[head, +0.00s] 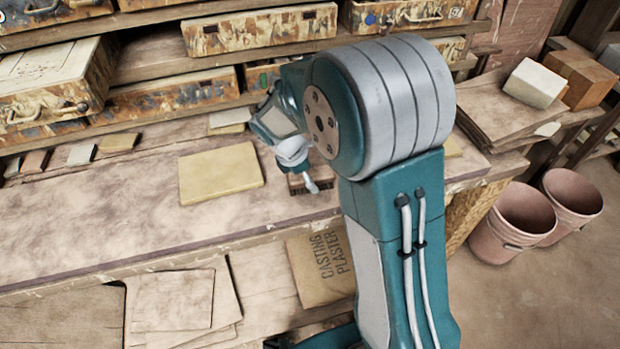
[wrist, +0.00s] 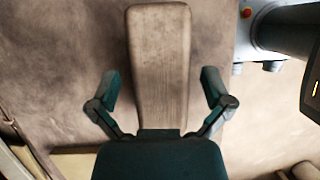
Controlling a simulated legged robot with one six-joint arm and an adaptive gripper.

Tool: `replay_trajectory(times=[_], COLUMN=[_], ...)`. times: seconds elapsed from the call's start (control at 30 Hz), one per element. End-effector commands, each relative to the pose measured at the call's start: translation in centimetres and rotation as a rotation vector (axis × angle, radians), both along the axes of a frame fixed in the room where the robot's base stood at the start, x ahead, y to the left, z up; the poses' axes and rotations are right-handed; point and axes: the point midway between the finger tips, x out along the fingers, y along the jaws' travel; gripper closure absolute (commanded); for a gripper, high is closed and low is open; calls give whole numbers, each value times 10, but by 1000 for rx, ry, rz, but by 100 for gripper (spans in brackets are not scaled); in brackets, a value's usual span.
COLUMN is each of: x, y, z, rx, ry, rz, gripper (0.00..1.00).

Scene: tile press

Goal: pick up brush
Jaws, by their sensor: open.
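The brush (head: 321,181) is a brown wooden block with dark bristles below it, lying on the dusty bench top. In the wrist view the brush (wrist: 160,45) is a long, pale-worn wooden back running up from the palm between my fingers. My gripper (wrist: 160,82) is open, with one finger on each side of the brush and a visible gap on both sides. In the head view my gripper (head: 304,178) is just over the brush, and my arm hides part of it. The wrist view does not show the bristles.
A yellowish tile (head: 220,172) lies on the bench left of the brush. Small tiles line the back, below shelves of worn drawers (head: 260,30). A casting plaster bag (head: 322,267) lies below the front edge. Pink buckets (head: 520,222) stand on the floor at right.

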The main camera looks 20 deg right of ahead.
Motion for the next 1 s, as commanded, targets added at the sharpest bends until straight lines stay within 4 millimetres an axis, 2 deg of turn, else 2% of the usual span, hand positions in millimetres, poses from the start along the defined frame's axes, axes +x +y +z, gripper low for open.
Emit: replay_trajectory(times=[0.23,0.27,0.3,0.37,0.4,0.43,0.47,0.83,1.0], x=[0,0,0,0,0,0,0,0,1], y=[0,0,0,0,0,0,0,0,0], z=[-1,0,-1,-1,0,-1,-1,0,13], rx=[0,0,0,0,0,0,0,0,1], ry=[0,0,0,0,0,0,0,1,-3], rz=[0,0,0,0,0,0,0,1,1], gripper=[0,4,22,49,67,80,86,86,87])
